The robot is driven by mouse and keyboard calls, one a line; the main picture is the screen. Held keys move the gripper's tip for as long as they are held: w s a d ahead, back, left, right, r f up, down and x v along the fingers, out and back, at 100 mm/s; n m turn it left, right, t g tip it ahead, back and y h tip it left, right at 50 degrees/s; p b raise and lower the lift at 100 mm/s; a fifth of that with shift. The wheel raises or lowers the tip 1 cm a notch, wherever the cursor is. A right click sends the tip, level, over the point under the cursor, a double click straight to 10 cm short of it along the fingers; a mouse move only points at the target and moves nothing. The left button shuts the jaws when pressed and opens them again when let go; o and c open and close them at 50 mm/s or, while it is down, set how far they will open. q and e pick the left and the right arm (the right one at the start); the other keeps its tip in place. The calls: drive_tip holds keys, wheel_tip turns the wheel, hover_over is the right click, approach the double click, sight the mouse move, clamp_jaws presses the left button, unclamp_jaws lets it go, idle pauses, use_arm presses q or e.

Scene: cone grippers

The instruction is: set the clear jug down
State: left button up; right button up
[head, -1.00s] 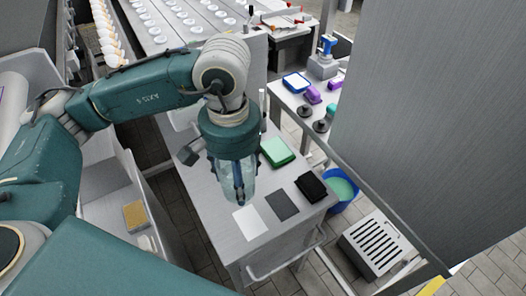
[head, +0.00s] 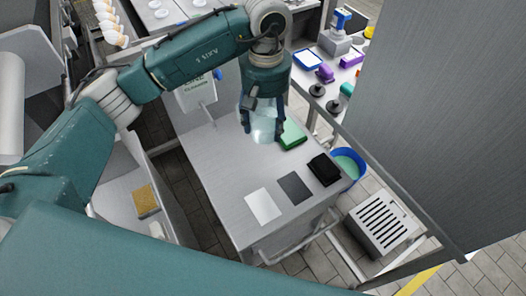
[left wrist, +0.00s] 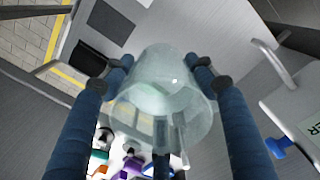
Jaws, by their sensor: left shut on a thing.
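My left gripper (head: 264,122) is shut on the clear jug (head: 263,132), with a finger on either side of it. The jug is over the grey worktop (head: 205,160), just left of a green block (head: 291,135). I cannot tell whether its base touches the surface. In the left wrist view the round, pale, see-through jug (left wrist: 160,90) fills the space between the blue fingers of the gripper (left wrist: 158,78). My right gripper is not in view.
White (head: 263,206), dark grey (head: 295,188) and black (head: 324,170) flat items lie along the front. A cleaner container (head: 196,96) with a blue tap stands behind left. A blue bucket (head: 352,165) is beyond the right edge. The worktop's left half is clear.

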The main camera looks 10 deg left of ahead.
use_arm(q)
wheel_tip(320, 180, down, 9)
drive_tip(key=shift+f+p, duration=0.1)
drive_tip(key=shift+p, duration=0.8)
wheel_tip(320, 180, down, 4)
drive_tip(key=shift+f+p, duration=0.15)
drive_tip(key=shift+p, duration=0.4)
drive_tip(key=shift+f, duration=0.1)
drive_tip(key=shift+f+b, duration=0.1)
drive_tip(key=shift+b, duration=0.2)
drive_tip(key=o, duration=1.4)
